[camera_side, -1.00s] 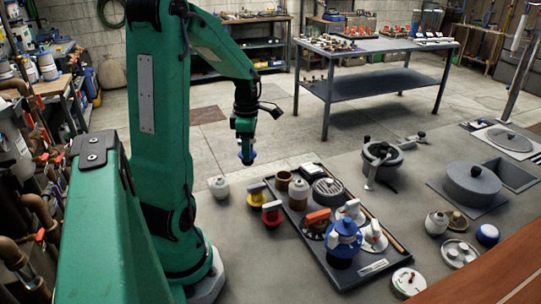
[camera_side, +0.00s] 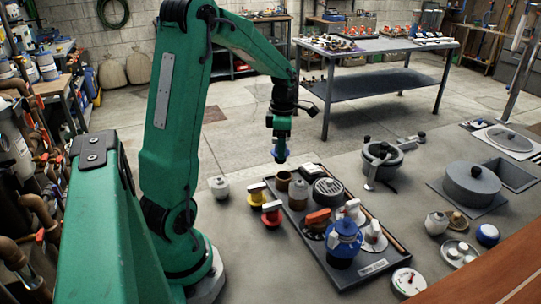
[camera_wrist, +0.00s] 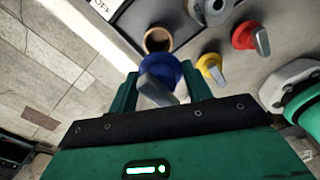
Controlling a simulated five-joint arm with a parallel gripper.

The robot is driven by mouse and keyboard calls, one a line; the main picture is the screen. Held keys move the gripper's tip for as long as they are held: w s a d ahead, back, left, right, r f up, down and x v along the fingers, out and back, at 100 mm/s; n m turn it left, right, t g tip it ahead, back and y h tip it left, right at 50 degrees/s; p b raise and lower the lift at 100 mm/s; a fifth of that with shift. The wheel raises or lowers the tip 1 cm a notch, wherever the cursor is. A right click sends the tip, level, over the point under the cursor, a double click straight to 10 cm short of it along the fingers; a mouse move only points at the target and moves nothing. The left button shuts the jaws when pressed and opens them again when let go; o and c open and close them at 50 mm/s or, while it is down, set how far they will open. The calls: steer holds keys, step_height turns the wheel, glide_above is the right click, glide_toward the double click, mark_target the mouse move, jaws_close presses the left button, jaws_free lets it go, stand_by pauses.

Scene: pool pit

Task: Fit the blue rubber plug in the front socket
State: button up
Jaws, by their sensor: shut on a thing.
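My gripper (camera_side: 281,133) is shut on the blue rubber plug (camera_side: 280,152) and holds it in the air above the back left end of the tray. In the wrist view the plug (camera_wrist: 163,75) sits between my two fingers (camera_wrist: 160,95), with a grey handle towards me. In the side view, two brown cup-like sockets (camera_side: 298,192) stand at the tray's back left end, below the plug. I cannot tell which one is called front.
A dark tray (camera_side: 357,283) holds a grey round drain, orange and white handled parts and a blue bottle-like part (camera_side: 343,240). A yellow plug (camera_side: 258,193), a red plug (camera_side: 271,213) and a pale jar (camera_side: 219,187) stand left of it. A grey pot (camera_side: 472,183) stands right.

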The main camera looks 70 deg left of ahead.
mark_target(286, 153)
steer(key=shift+w+d, duration=0.25)
steer(key=shift+w, duration=0.3)
steer(key=shift+f, duration=0.25)
steer(key=shift+f, duration=1.7)
steer(key=shift+f, duration=0.4)
steer(key=shift+f, duration=0.7)
steer(key=shift+f, duration=0.4)
steer(key=shift+f, duration=0.25)
steer(key=shift+f, duration=0.3)
stand_by(1.0)
